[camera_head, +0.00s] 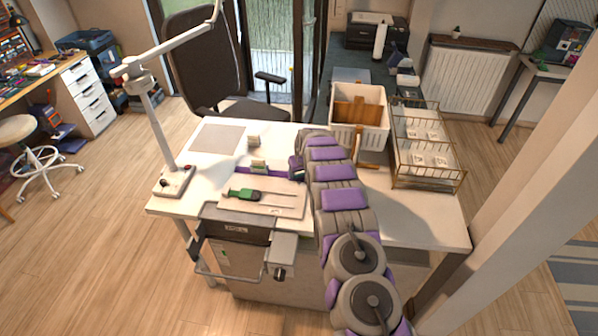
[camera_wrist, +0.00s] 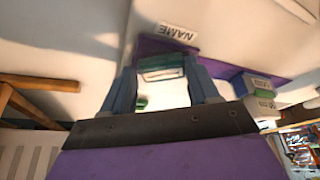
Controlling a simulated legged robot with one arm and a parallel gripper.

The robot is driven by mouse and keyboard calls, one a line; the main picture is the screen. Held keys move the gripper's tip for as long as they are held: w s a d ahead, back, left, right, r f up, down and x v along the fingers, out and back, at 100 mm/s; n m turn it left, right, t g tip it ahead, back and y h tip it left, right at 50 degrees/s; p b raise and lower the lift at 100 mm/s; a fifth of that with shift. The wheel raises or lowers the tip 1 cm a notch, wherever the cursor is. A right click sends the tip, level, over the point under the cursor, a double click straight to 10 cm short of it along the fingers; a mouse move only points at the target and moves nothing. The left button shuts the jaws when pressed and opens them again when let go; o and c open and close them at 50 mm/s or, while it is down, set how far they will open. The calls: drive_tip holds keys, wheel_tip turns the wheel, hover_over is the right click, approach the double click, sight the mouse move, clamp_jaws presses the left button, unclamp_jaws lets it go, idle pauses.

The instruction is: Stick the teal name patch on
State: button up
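The teal name patch (camera_wrist: 162,66) shows in the wrist view between my gripper's (camera_wrist: 161,70) two blue-grey fingertips. It spans the gap and appears to touch both, so the fingers look shut on it. Its far edge is close to a purple strip (camera_wrist: 218,60) lying on the white table. A white label reading NAME (camera_wrist: 179,33) lies at the strip's far edge. In the head view my gripper (camera_head: 294,169) is low over the table at the right end of the purple strip (camera_head: 243,171); the patch is too small to make out there.
Two small block stands (camera_head: 254,141) (camera_head: 258,166) stand beside the strip. A green-handled tool (camera_head: 245,194) lies on a pale board at the front. A lamp base (camera_head: 174,183) is at left. A white bin (camera_head: 359,113) and a wire rack (camera_head: 426,150) stand at right.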

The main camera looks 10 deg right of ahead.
drive_tip(key=shift+o, duration=1.2)
drive_tip(key=shift+s+f, duration=0.15)
drive_tip(key=shift+f, duration=0.05)
drive_tip(key=shift+a, duration=0.1)
drive_tip(key=shift+a, duration=0.2)
drive_tip(key=shift+c, duration=0.8)
drive_tip(key=shift+o, duration=0.6)
drive_tip(key=shift+f, duration=0.1)
drive_tip(key=shift+s, duration=0.1)
